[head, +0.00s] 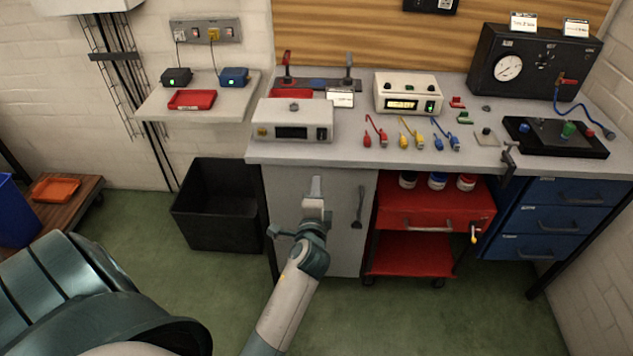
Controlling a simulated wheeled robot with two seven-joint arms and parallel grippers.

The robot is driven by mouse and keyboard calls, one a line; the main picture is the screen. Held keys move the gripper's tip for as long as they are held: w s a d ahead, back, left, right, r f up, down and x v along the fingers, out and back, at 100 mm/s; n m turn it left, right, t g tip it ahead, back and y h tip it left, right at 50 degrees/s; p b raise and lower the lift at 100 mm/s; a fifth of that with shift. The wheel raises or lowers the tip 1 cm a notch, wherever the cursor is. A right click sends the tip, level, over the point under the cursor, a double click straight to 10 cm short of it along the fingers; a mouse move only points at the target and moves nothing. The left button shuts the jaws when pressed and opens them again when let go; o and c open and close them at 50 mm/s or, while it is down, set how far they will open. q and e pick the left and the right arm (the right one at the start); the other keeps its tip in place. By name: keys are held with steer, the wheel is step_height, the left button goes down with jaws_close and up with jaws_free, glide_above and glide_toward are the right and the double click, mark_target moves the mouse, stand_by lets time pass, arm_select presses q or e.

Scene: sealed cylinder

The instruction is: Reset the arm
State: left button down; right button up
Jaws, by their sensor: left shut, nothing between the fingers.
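My left arm reaches up from the bottom middle of the head view. Its gripper (316,184) points away from me, in front of the grey cabinet door (345,245) below the workbench (400,162). Its fingers are together with nothing between them. In the picture the fingertips lie below the bench's front edge; I cannot tell the exact gap to the door. My right gripper does not show.
A black open bin (215,205) stands left of the cabinet. A red cart (430,205) and blue drawers (555,215) are to the right. The bench top carries a white device (292,120), a meter (408,93) and several coloured leads. Green floor (450,320) is clear in front.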

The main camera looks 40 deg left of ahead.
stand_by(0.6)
arm_select(q)
steer(key=s+d+f+n+g+h, duration=0.15)
steer(key=s+d+f, duration=0.3)
steer(key=f, duration=0.85)
steer(key=s+d+f+n+g+h, duration=0.1)
steer(key=s+d+f+g+h, duration=0.3)
steer(key=f, duration=0.9)
steer(key=s+d+f+n+g+h, duration=0.15)
steer(key=s+d+f, duration=0.35)
steer(key=f, duration=0.9)
steer(key=s+f+n+g+h, duration=0.1)
steer(key=s+f, duration=0.5)
steer(key=s, duration=0.3)
steer(key=s+f+n+g, duration=0.1)
steer(key=s+f+g, duration=0.1)
steer(key=s+f, duration=0.55)
steer(key=s+f+n+g, duration=0.1)
steer(key=s+f, duration=0.1)
steer(key=s, duration=0.9)
steer(key=s+f+n+g, duration=0.2)
steer(key=s+f, duration=0.1)
steer(key=s, duration=0.9)
steer(key=shift+s+a+f+h, duration=0.2)
steer(key=shift+s+a+h, duration=0.1)
steer(key=shift+a, duration=0.05)
steer(key=shift+w, duration=0.1)
